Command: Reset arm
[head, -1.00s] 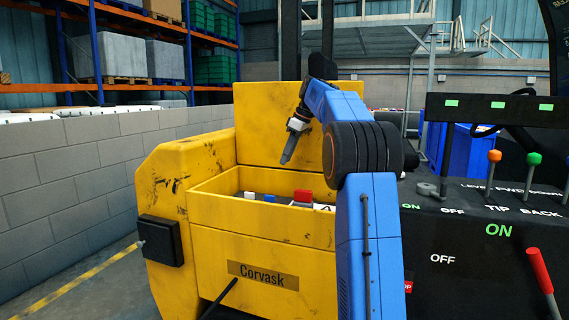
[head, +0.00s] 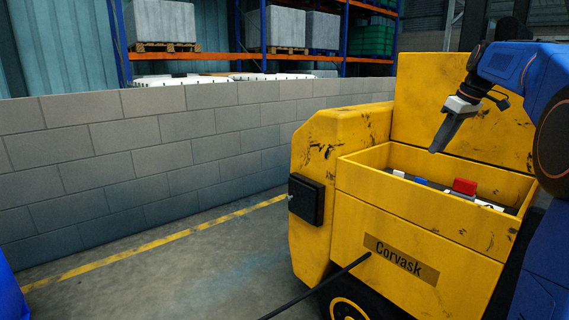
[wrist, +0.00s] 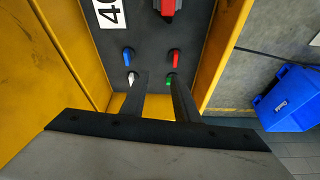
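My blue arm (head: 520,75) reaches in from the right side of the head view. My gripper (head: 436,151) points down and to the left above the yellow Corvask machine's open-topped box (head: 450,215). In the wrist view my gripper (wrist: 157,80) has its two dark fingers apart, with nothing between them. Beyond the fingers lies a dark panel (wrist: 145,35) with small blue, red, white and green knobs and a larger red switch (wrist: 168,8). The fingers appear over the lower knobs; whether they touch anything cannot be told.
The box's yellow walls (wrist: 60,50) rise around the panel. A grey block wall (head: 150,150) runs behind on the left. A dark cable or rod (head: 320,287) slants from the machine. A blue bin (wrist: 290,100) stands on the floor. The floor (head: 180,270) left of the machine is mostly clear.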

